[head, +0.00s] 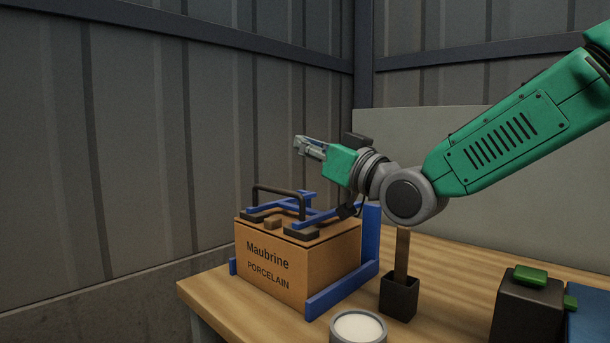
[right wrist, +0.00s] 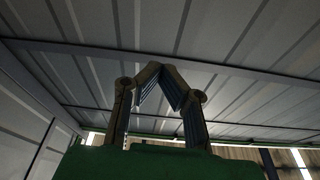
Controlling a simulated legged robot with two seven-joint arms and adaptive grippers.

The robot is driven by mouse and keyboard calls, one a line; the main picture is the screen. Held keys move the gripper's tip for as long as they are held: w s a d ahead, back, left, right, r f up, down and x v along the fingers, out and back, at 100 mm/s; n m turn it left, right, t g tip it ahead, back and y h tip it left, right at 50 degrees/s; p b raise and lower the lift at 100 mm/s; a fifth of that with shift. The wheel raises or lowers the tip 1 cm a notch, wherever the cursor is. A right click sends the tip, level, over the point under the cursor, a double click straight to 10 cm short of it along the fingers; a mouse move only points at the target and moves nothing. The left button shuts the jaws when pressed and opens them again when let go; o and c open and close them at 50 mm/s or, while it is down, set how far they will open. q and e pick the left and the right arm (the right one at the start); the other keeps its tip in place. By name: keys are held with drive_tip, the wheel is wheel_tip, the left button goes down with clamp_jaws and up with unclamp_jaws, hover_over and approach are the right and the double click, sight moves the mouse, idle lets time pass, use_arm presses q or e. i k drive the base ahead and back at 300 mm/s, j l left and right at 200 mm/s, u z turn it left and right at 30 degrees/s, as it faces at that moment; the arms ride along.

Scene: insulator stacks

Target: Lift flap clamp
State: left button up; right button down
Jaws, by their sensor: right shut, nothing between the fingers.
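A brown box (head: 290,268) printed "Maubrine PORCELAIN" stands on the table in the head view, with a blue frame (head: 345,290) around its base and right side. On its top lies the clamp, with blue bars (head: 318,217), dark pads and a black handle (head: 279,189) arching up at the left. My right gripper (head: 300,146) is shut and empty, held above the clamp and apart from it, pointing left. In the right wrist view its fingers (right wrist: 162,72) meet at the tips, with only roof and wall behind them. My left gripper is not in view.
On the wooden table (head: 445,260), a dark holder with an upright brown strip (head: 400,297) stands right of the box. A round tin with pale contents (head: 358,328) is at the front. A dark block with a green top (head: 528,300) is at right. A grey panel (head: 480,150) stands behind.

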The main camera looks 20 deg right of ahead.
sight(300, 230)
drive_tip(key=k+j, duration=0.2)
drive_tip(key=k, duration=0.3)
drive_tip(key=k+j, duration=0.2)
drive_tip(key=k, duration=0.25)
